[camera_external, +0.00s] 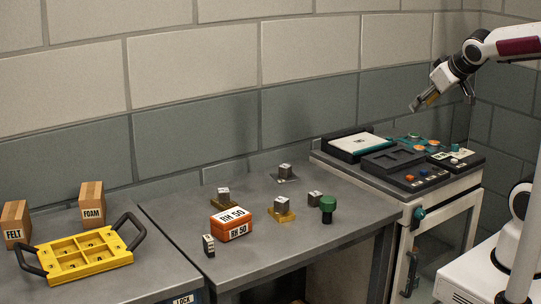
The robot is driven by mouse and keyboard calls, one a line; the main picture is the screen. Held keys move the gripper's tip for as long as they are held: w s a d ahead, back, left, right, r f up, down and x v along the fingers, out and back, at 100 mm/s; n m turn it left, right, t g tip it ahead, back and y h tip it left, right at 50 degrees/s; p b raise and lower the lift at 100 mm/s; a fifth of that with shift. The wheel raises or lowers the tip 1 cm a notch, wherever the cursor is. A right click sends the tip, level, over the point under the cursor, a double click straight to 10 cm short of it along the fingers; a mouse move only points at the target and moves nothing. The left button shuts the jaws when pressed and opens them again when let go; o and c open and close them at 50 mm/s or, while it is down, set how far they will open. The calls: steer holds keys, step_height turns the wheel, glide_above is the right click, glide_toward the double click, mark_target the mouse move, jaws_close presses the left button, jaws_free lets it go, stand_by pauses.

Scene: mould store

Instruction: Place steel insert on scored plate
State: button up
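Several small grey blocks stand on the middle table, and I cannot tell which is the steel insert. One block (285,169) is on a thin grey plate (293,180) at the back. Another block (281,203) is on a yellowish plate (287,216) near the middle. A third block (223,193) is at the left on a tan base. A dark block (315,197) stands beside the green knob. Scoring on any plate is too small to see. My gripper (425,100) is high above the right bench, away from the blocks. Its finger gap is unclear.
An orange-and-white RH 50 box (231,224), a small dark labelled block (208,246) and a green-topped knob (328,206) share the table. A yellow handled tray (85,275) and FELT (16,224) and FOAM (92,204) boxes stand left. Instruments (395,160) crowd the right bench.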

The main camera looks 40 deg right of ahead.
steer(key=s+a+f+g+y, duration=0.1)
steer(key=s+f, duration=0.2)
steer(key=s, duration=0.6)
steer(key=s+a+f+g+y, duration=0.1)
steer(key=s+f, duration=0.3)
steer(key=s, duration=0.5)
steer(key=shift+a+m+g, duration=0.3)
steer(key=shift+a+g, duration=0.25)
steer(key=shift+g, duration=0.15)
